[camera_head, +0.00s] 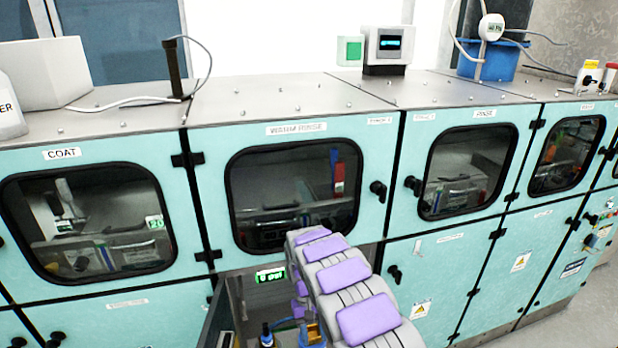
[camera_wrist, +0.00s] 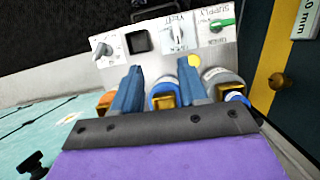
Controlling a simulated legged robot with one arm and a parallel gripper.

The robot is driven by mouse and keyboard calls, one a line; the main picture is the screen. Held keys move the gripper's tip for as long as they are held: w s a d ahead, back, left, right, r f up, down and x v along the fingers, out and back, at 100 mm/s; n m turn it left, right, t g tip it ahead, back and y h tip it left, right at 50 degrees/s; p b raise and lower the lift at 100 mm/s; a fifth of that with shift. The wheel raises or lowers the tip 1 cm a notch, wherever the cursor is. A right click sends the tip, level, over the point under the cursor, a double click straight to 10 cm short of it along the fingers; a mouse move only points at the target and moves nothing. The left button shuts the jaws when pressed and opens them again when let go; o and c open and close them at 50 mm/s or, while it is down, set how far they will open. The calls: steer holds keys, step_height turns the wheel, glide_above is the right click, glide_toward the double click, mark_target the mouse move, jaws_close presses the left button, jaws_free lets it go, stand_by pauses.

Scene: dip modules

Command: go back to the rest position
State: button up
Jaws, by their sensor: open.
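My gripper (camera_wrist: 161,92) shows in the wrist view with its two blue fingers apart and nothing between them that it holds. It faces a pale control panel (camera_wrist: 150,60) with several knobs. Blue and orange fittings (camera_wrist: 163,96) sit below the panel, behind and between the fingers; I cannot tell whether the fingers touch them.
An open dark door (camera_head: 215,318) stands left of my arm. A black-and-yellow edge (camera_wrist: 268,60) is close right of the gripper.

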steer(key=s+d+r+m+t+b, duration=0.1)
steer(key=s+d+r, duration=0.55)
steer(key=r, duration=0.25)
steer(key=s+d+r+m+b, duration=0.1)
steer(key=s+d+r+m, duration=0.1)
steer(key=s+d+r, duration=0.5)
steer(key=s+r, duration=0.2)
steer(key=s, duration=1)
steer(key=s+r+t+y+b, duration=0.1)
steer(key=s+r, duration=0.1)
steer(key=s, duration=1.1)
steer(key=shift+s+a+r+y, duration=0.2)
steer(key=shift+a+r+y, duration=0.1)
steer(key=shift+r, duration=0.1)
